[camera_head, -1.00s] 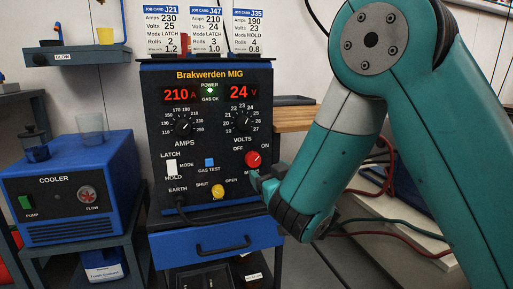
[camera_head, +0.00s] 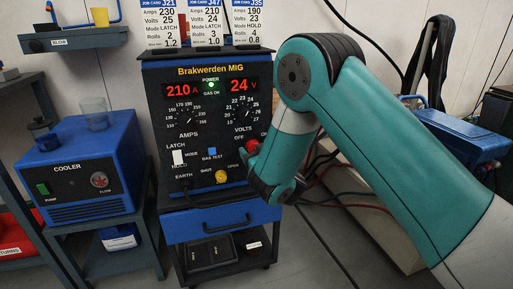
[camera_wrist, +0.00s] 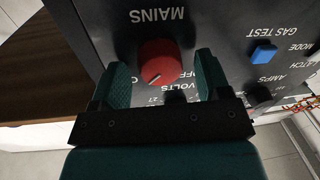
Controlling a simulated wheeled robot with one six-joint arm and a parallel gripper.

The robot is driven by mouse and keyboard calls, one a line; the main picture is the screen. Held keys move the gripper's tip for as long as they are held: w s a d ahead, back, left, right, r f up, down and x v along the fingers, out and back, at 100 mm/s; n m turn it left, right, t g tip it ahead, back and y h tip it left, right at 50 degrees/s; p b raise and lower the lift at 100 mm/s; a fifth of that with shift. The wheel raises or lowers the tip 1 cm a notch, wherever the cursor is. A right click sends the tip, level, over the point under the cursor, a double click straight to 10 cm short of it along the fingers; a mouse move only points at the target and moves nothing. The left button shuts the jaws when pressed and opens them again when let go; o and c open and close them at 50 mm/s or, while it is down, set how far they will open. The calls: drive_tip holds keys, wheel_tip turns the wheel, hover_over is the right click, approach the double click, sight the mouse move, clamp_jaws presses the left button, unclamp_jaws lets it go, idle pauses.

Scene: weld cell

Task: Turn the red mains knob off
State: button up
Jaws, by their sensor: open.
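The red mains knob (camera_head: 253,147) is on the right of the welder's front panel (camera_head: 161,140), partly hidden by my gripper (camera_head: 254,165) in the head view. In the wrist view, which is upside down, the knob (camera_wrist: 160,57) lies between the two green jaws of my gripper (camera_wrist: 162,80). The jaws are open, with a visible gap on each side of the knob. Its white pointer line slants to the lower left there, towards the ON side. The welder's displays read 210 and 24, and its green power light (camera_head: 211,85) is lit.
The yellow knob (camera_head: 221,177) and blue gas test button (camera_head: 212,152) sit left of my gripper. A blue cooler (camera_head: 80,165) stands to the left. Job cards (camera_head: 205,25) stand on top. Cables (camera_head: 330,175) run behind my arm on the right.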

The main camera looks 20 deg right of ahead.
drive_tip(key=c, duration=0.9)
drive_tip(key=n+p, duration=0.4)
drive_tip(key=n, duration=0.4)
drive_tip(key=shift+a+r+g, duration=0.1)
drive_tip(key=shift+r+g, duration=0.05)
drive_tip(key=shift+g, duration=0.25)
drive_tip(key=n+h+p, duration=0.1)
drive_tip(key=n+p, duration=0.1)
drive_tip(key=n, duration=0.3)
drive_tip(key=shift+a, duration=0.1)
drive_tip(key=shift+n+h+p, duration=0.4)
drive_tip(key=shift+n+p, duration=0.15)
drive_tip(key=shift+n, duration=1.35)
